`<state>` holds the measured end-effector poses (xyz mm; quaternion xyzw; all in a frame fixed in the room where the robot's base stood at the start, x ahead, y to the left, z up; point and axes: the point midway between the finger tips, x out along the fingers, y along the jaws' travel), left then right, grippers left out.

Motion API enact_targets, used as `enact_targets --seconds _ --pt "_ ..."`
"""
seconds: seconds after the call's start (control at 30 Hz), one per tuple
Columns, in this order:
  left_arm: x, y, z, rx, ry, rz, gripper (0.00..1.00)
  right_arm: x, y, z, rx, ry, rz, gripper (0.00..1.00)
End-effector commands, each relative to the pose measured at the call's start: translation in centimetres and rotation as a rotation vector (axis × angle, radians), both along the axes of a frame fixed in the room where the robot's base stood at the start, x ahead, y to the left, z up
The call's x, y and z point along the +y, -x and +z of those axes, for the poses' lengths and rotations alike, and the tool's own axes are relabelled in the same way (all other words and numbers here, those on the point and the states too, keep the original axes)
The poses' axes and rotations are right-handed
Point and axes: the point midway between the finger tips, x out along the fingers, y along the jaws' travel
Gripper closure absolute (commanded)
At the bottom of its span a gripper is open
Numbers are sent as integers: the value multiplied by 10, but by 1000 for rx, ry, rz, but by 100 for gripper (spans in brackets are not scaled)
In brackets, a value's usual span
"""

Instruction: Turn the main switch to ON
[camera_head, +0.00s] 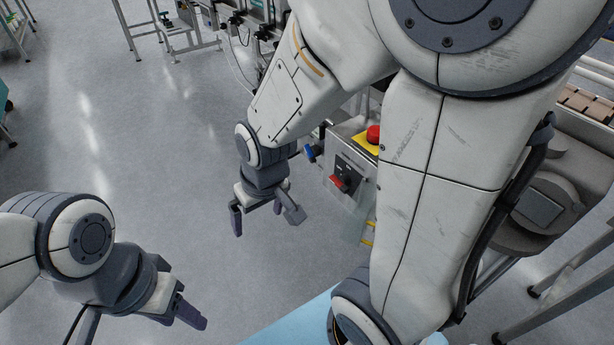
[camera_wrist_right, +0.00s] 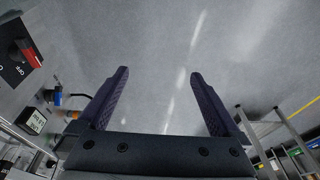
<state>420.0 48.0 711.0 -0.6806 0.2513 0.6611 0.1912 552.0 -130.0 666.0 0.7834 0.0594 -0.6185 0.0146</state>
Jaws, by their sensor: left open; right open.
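The main switch (camera_head: 338,183) is a red handle on a black plate, on the front of a grey metal control box (camera_head: 335,148). In the right wrist view the switch (camera_wrist_right: 30,53) is at the upper left, with the word OFF beside it. My right gripper (camera_head: 265,222) is open and empty, left of the box and apart from the switch; its fingers also show in the right wrist view (camera_wrist_right: 160,92). My left gripper (camera_head: 190,312) is at the lower left, far from the box, its fingers seen from the side. My right arm hides part of the box.
A red emergency button on a yellow base (camera_head: 372,136) sits on top of the box. A blue fitting (camera_head: 310,152) sticks out at its left side. A light blue surface (camera_head: 290,326) lies at the bottom. The floor (camera_head: 130,130) to the left is clear.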

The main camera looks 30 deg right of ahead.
Motion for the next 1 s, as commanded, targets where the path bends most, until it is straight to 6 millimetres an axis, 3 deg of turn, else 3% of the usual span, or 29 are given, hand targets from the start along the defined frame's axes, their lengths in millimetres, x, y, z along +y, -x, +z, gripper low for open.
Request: enact_targets --seconds 0.03,0.17,0.2,0.4,0.53,0.63,0.73,0.9,1.0 --pt "0 0 -37 0 0 0 50 -5 -12 -41 -21 -14 -49 0" --pt "0 0 -75 0 0 0 50 -12 -55 -89 -123 -64 -197 0" --pt "0 0 -86 0 0 0 50 -14 -75 -104 -173 -84 -266 0" --pt "0 0 -98 -1 1 0 50 -39 -161 -130 -452 -99 -624 0" --pt "0 0 -98 -1 1 0 50 -76 -188 -143 -645 17 -886 0" --pt "0 0 -97 -1 1 0 50 -110 -182 -151 -794 198 -1079 0" --pt "0 0 -97 -1 1 0 50 -136 -155 -152 -920 427 -1223 0" --pt "0 0 -97 -1 1 0 50 -150 -101 -142 -1052 782 -1339 0" --pt "0 0 -97 0 0 0 50 -149 -81 -135 -1088 909 -1360 0"
